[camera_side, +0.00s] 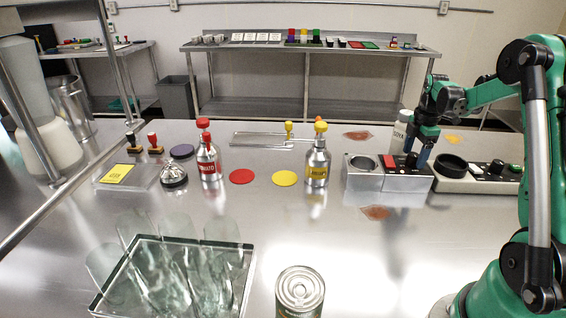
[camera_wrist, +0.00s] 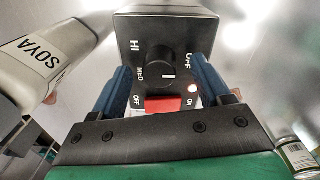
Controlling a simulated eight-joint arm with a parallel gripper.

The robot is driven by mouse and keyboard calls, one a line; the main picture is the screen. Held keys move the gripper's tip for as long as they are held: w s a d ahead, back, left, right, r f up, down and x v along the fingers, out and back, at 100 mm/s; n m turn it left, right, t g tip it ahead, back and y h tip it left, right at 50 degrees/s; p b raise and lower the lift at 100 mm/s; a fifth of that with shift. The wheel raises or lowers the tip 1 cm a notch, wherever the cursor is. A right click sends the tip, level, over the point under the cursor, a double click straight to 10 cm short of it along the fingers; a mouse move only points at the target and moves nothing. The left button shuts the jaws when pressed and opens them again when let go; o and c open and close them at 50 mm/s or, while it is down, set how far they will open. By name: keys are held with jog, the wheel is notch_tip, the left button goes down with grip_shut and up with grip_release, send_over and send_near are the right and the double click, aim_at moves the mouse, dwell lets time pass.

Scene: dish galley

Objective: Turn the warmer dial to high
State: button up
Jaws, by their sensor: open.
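The warmer's steel control box (camera_side: 404,184) stands on the counter beside its round well (camera_side: 362,164). In the wrist view its dial (camera_wrist: 160,68) is a black knob with a short white mark. The label HI is at the knob's upper left, MED at its left and OFF at its upper right. The mark points at none of these labels clearly. A red switch (camera_wrist: 163,104) sits below the knob. My gripper (camera_side: 415,165) points down at the box. Its blue fingers (camera_wrist: 163,82) are open, one on each side of the dial, with gaps; contact is not visible.
A SOYA bottle (camera_wrist: 45,58) stands close to my gripper. A second unit with a black round well (camera_side: 451,165) is to the right. Bottles with a red cap (camera_side: 208,160) and yellow cap (camera_side: 317,163) stand left. A can (camera_side: 300,291) is in front.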

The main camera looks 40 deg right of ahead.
grip_shut()
